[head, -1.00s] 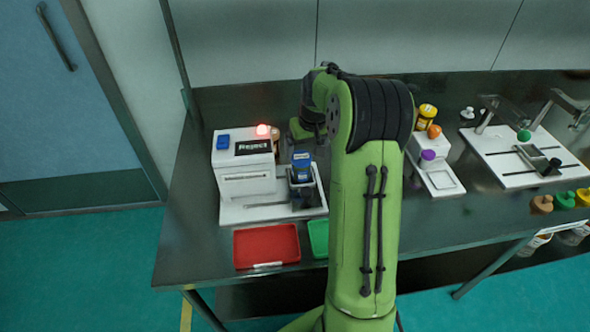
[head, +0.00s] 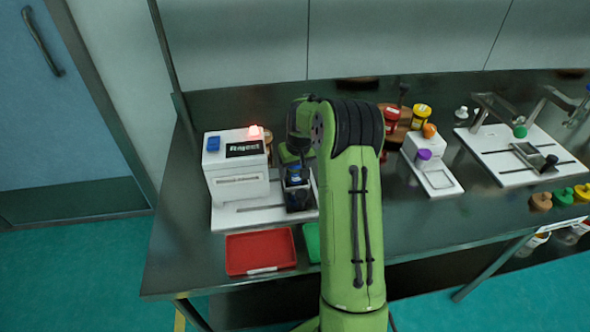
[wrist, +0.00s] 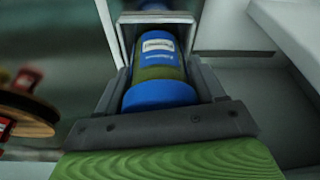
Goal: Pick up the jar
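A jar with a blue lid and a blue and white label (wrist: 158,75) stands in an open-fronted holder of the white machine (head: 238,187). In the head view the blue jar (head: 294,172) is partly covered by my arm. My gripper (wrist: 160,88) has its dark fingers on either side of the jar, near the lid end. A narrow gap seems to show beside the jar on the right, so the fingers look open around it. In the head view my gripper (head: 293,158) is at the jar, with its fingertips hard to make out.
The machine has a red light (head: 254,131) and a "Reject" sign. A red tray (head: 262,252) and a partly hidden green tray (head: 312,241) lie in front. Red (head: 391,120) and yellow-topped (head: 421,115) jars stand right of my arm. White wall panels rise behind the table.

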